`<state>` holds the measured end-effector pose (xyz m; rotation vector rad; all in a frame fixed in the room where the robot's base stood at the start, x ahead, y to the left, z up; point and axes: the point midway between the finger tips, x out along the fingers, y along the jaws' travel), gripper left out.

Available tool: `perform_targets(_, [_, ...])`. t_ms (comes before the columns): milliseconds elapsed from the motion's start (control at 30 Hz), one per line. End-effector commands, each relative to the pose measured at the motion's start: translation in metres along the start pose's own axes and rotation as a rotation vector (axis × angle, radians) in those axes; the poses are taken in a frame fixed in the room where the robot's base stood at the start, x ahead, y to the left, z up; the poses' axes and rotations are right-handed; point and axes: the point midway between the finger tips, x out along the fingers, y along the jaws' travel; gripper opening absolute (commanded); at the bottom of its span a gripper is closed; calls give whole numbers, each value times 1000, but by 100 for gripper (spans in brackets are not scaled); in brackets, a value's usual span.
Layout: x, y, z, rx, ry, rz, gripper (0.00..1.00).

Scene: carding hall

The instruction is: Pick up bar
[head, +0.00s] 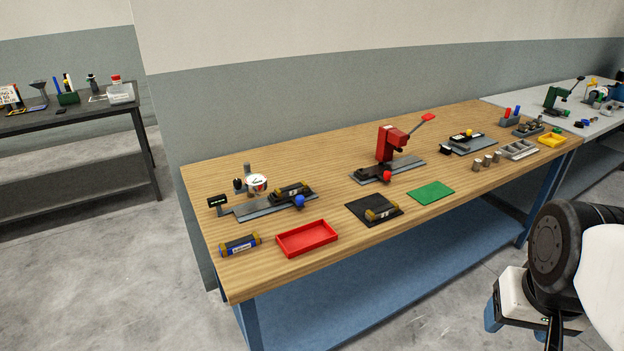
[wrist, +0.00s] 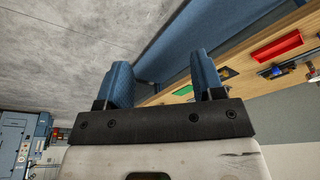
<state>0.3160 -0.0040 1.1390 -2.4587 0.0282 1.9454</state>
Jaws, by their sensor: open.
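Several dark bar-shaped pieces with brass-coloured ends are on the wooden bench; I cannot tell which one is meant. One bar (head: 381,210) lies on a black mat (head: 362,207) in the middle front. Another bar (head: 291,190) sits in the grey gauge fixture (head: 250,211) at left. A thicker blue-and-black bar-like piece (head: 240,245) lies at the front left corner. My gripper (wrist: 163,72) is open and empty, with its two blue fingers apart. In the head view it hangs at lower right, off the bench's front side, well away from the bars.
A red tray (head: 307,238) and a green mat (head: 431,191) lie along the bench front. A red press (head: 391,143) stands behind them. Metal cylinders, a grey compartment tray (head: 517,150) and a yellow bin (head: 551,140) are at right. Bare wood separates these.

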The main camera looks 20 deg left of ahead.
Motion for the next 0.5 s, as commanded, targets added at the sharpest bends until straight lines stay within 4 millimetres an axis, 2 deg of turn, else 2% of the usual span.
perform_targets(267, [-5,-6,-24,-76,-9,-5,62])
perform_targets(500, [-12,-21,-74,-236,-24,-15,62])
